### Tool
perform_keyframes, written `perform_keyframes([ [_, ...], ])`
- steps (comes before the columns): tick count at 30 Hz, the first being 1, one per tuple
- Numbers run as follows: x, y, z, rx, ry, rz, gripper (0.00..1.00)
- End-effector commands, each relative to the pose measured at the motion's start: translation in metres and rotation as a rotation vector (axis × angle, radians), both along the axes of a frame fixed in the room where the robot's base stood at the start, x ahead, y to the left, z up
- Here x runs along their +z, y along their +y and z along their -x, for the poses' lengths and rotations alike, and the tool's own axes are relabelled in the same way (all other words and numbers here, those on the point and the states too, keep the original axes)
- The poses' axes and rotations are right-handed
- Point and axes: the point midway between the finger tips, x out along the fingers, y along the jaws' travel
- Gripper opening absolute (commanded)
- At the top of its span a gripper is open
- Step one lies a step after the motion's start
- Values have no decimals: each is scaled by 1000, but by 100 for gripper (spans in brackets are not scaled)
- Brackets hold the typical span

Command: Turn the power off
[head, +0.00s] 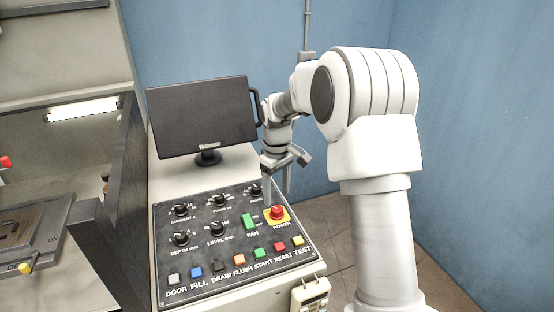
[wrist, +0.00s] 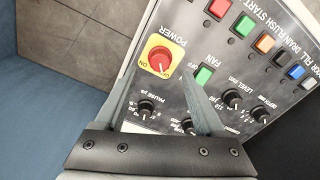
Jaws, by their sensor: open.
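The red power knob (head: 277,212) sits on a yellow square at the right of the black control panel (head: 240,262), above the word POWER. In the wrist view the power knob (wrist: 159,60) shows upside down, with ON readable on its yellow plate. My gripper (head: 277,200) hangs just above the panel's right edge, close to the knob. In the wrist view my gripper (wrist: 160,85) is open and empty, its two fingers spread, with the knob showing in the gap toward the left finger. I cannot tell the exact height of the fingertips above the knob.
A green FAN switch (head: 249,221) is left of the power knob. Several dark knobs, such as LEVEL (head: 216,228), and a row of coloured buttons fill the panel. A monitor (head: 203,115) stands behind. A handheld pendant (head: 310,293) hangs at the front right.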

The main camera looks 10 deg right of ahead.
Motion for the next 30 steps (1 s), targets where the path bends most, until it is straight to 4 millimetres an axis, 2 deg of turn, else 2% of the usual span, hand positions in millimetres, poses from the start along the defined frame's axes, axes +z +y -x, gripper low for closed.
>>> perform_keyframes([
  [1,15,0,-1,0,-5,0,71],
  [9,80,0,-1,1,-4,0,71],
  [15,111,0,0,1,-3,1,71],
  [21,121,0,0,1,-1,1,71],
  [30,122,0,0,0,-1,1,71],
])
